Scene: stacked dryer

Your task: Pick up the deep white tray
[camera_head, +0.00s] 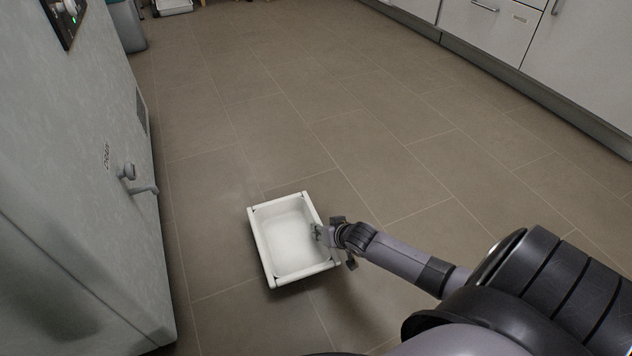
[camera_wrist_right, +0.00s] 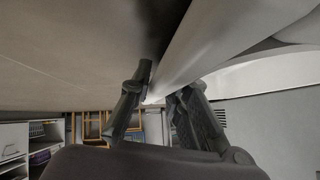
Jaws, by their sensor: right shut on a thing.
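The deep white tray (camera_head: 259,247) is in the lower middle of the head view, over the tiled floor, with its open side up and its inside empty. My right gripper (camera_head: 322,232) is at the tray's right side and shut on its rim. In the right wrist view the tray's pale wall (camera_wrist_right: 205,45) runs between the two dark fingers (camera_wrist_right: 158,98). The head view does not clearly show how high the tray is above the floor. My left gripper is not in view.
A grey machine with a drain tap (camera_head: 126,172) stands close on the left. White cabinets (camera_head: 490,30) line the far right. The tiled floor (camera_head: 290,110) between them is clear. Wooden shelving (camera_wrist_right: 90,125) shows in the right wrist view.

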